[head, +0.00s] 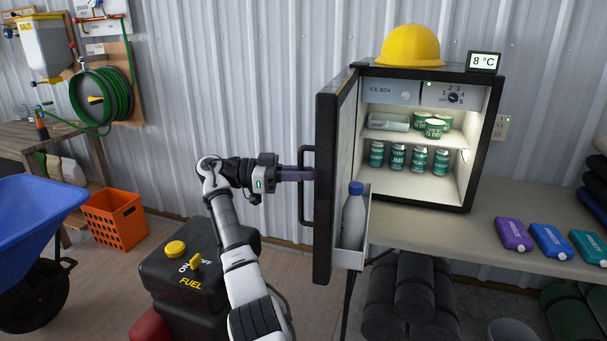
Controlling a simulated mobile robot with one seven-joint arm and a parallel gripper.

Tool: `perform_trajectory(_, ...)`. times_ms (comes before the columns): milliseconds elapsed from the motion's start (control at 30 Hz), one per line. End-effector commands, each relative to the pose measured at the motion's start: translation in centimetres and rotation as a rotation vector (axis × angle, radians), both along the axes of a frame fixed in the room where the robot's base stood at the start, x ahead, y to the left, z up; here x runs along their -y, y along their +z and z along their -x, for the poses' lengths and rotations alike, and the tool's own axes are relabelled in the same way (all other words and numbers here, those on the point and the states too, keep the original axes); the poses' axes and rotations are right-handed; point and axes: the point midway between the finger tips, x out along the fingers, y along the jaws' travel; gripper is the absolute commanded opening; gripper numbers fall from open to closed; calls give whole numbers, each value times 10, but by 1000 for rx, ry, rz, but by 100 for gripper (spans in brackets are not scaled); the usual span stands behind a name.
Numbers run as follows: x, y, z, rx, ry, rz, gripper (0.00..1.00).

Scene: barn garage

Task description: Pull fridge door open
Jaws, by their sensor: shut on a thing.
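The small black fridge (466,145) stands on a bench, its lit white interior facing me. Its door (325,200) is swung wide open to the left, seen nearly edge-on, with a bottle (353,215) in the inner door shelf. A black bar handle (303,225) is on the door's outer left side. My gripper (306,174) reaches in from the left and is shut on the handle near its upper part. The exact finger contact is small and partly hidden by the door and handle. Inside are several cans (398,158), stacked tubs (435,125) and an ice box compartment (392,91).
A yellow hard hat (410,46) and a temperature display (483,62) sit on the fridge. Coloured packs (513,234) lie on the bench (450,234) at right. A black fuel unit (190,268) stands below my arm. An orange crate (115,219) and blue wheelbarrow (35,225) are left.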

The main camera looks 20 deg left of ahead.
Motion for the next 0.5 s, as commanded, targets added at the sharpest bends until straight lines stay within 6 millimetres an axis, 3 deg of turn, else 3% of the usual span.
perform_trajectory(267, -1, -1, 1, -2, -1, -2, 0)
perform_trajectory(300, -1, -1, 1, -2, -1, -2, 16)
perform_trajectory(500, 0, -1, 0, -1, 0, -1, 18)
